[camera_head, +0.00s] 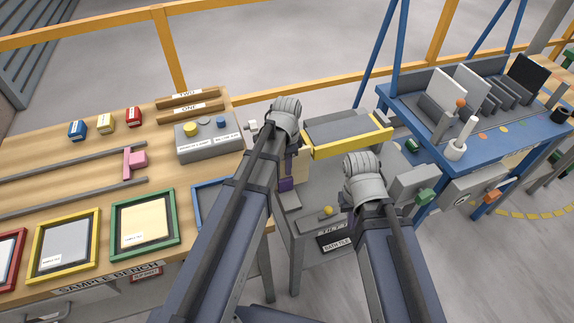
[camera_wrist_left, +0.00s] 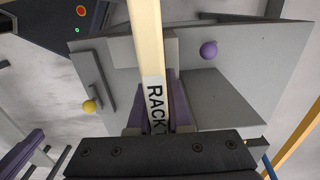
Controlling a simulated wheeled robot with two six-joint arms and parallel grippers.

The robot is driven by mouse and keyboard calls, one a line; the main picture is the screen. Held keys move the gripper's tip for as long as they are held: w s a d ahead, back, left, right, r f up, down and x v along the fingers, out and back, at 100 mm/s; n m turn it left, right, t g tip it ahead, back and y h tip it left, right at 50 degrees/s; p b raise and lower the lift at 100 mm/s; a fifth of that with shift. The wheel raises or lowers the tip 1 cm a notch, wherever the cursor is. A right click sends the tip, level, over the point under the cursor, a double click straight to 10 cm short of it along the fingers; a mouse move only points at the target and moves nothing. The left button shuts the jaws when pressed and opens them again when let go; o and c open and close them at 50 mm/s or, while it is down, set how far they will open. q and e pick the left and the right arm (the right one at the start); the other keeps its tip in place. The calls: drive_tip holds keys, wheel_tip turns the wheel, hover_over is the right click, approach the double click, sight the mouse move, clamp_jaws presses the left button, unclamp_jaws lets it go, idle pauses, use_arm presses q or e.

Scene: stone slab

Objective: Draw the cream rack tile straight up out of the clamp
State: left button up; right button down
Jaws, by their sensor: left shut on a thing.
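In the head view a cream patch of the tile (camera_head: 301,167) shows beside my left gripper (camera_head: 287,172). Whether the tile's lower end is inside the clamp cannot be told. My right gripper is hidden behind its arm.
A yellow-edged grey tray (camera_head: 348,135) stands just beyond my left gripper. A blue rack table (camera_head: 470,148) with upright slots and tiles is at the right. The wooden sample bench (camera_head: 60,160) with coloured frames is at the left. My right arm is close beside the clamp stand.

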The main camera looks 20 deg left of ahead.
use_arm(q)
clamp_jaws()
idle(0.7)
drive_tip(key=shift+r, duration=0.1)
drive_tip(key=shift+r+p, duration=3.45)
drive_tip(key=shift+p, duration=0.1)
